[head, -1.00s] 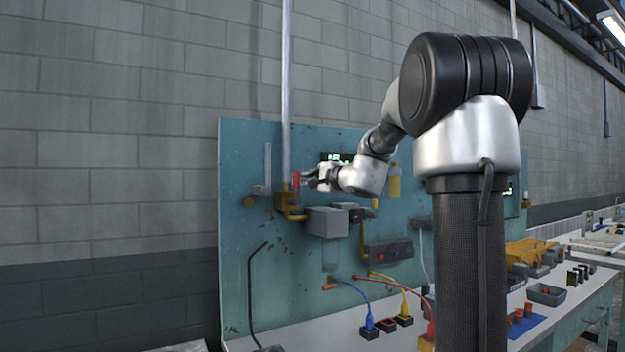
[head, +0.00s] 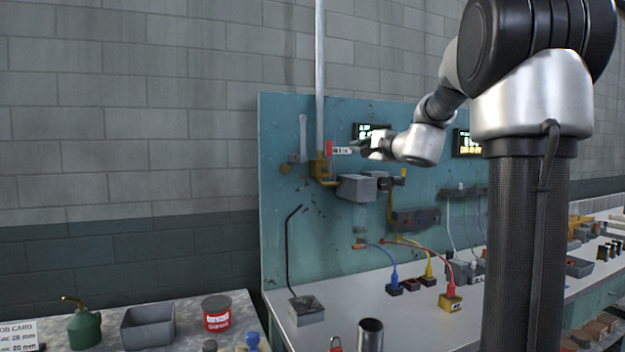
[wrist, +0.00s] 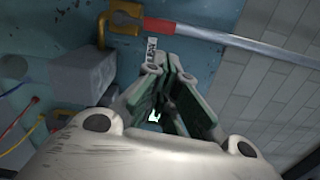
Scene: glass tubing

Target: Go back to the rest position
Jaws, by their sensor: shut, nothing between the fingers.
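A grey box (head: 357,187) juts from the panel below my gripper. Blue, yellow and red cables run to small blocks on the white bench (head: 345,307). A side table at left holds a green oil can (head: 85,328), a grey tray (head: 148,325) and a red tin (head: 217,313).

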